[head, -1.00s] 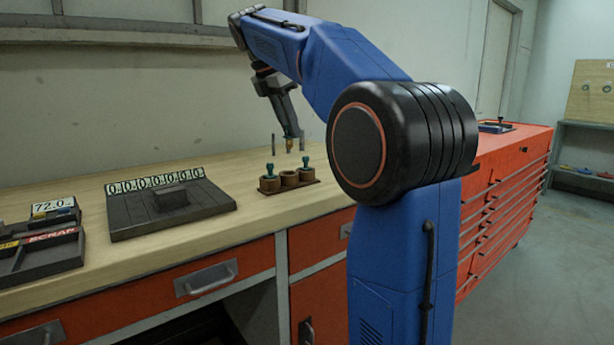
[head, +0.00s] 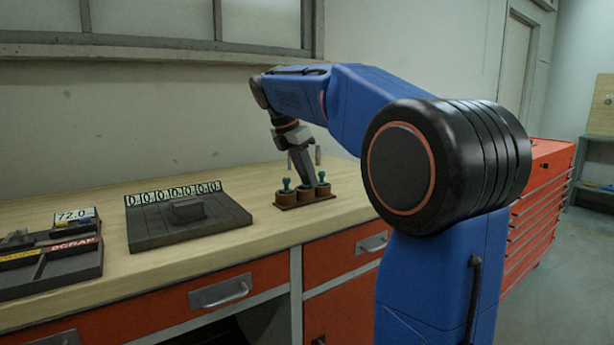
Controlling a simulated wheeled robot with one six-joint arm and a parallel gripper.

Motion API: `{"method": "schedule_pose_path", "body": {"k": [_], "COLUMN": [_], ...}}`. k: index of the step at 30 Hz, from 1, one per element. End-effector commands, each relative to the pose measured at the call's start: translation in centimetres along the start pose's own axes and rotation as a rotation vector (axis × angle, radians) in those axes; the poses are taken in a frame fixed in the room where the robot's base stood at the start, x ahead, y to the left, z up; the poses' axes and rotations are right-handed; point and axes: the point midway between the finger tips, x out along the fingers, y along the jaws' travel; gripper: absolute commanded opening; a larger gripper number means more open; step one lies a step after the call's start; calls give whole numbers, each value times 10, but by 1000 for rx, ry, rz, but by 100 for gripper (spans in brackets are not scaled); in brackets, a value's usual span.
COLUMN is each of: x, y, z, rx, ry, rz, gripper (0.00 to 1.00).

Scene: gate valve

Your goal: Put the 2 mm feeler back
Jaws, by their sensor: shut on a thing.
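A small dark-based holder (head: 290,206) with three brown cups stands on the wooden bench. Teal-topped feelers show in its left cup (head: 286,185) and right cup (head: 322,178). My gripper (head: 306,180) points down, slightly tilted, with its tip at the middle cup. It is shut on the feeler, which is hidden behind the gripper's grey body. I cannot read a size on any feeler, or tell how deep the held one sits in the middle cup.
A dark plate with a block and a numbered strip (head: 185,228) lies left of the holder. A red drawer cabinet (head: 545,180) stands at right. The bench between plate and holder is clear.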

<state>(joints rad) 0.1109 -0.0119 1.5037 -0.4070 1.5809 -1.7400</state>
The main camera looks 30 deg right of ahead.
Motion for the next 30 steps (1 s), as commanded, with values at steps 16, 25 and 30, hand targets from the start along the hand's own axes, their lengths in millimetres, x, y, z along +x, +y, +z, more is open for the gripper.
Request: {"method": "schedule_pose_path", "body": {"k": [16, 25, 30], "x": [12, 16, 11], "y": [0, 0, 1], "z": [-6, -8, -6], "rx": [-2, -3, -3], "ry": [3, 7, 8], "rz": [-6, -14, -13], "gripper": [0, 41, 41]}}
